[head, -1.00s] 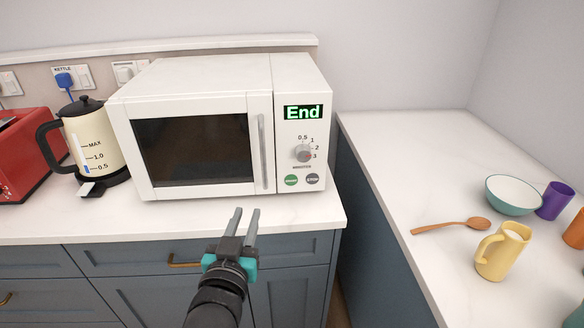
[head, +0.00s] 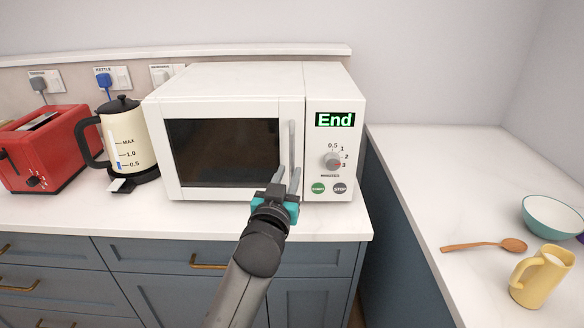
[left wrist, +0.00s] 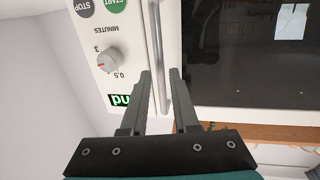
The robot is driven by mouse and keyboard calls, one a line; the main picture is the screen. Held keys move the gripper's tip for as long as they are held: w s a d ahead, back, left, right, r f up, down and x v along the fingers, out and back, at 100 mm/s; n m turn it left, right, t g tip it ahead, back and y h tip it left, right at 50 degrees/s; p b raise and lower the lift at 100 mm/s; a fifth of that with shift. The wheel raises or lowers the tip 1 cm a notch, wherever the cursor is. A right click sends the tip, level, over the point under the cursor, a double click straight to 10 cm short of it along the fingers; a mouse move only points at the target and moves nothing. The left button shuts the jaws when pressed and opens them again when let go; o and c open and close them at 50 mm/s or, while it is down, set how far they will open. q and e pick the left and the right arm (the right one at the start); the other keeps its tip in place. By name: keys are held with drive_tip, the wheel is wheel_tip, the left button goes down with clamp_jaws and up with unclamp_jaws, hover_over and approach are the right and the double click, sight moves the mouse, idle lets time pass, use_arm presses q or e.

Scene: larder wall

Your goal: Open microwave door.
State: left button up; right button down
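The white microwave (head: 250,80) stands on the counter with its door (head: 222,152) shut and dark glass in it. Its display (head: 335,120) reads "End". The vertical metal handle (head: 291,137) is at the door's right edge. My left gripper (head: 289,168) is open in front of the handle's lower part, hiding some of it. In the left wrist view the handle (left wrist: 156,40) runs between the two open fingers (left wrist: 160,72). I cannot tell how deep the fingers reach around it. My right gripper is not in view.
A cream kettle (head: 127,140) and a red toaster (head: 55,150) stand left of the microwave. On the right counter are a wooden spoon (head: 485,246), a yellow jug (head: 540,278) and a teal bowl (head: 553,217). The counter front edge lies below my gripper.

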sight(291, 167)
use_arm(q)
drive_tip(key=shift+w+d+b, duration=0.2)
drive_tip(key=shift+w+d, duration=0.05)
drive_tip(key=shift+w, duration=0.85)
drive_tip(key=shift+w+d+b, duration=0.2)
drive_tip(key=shift+w, duration=0.85)
clamp_jaws()
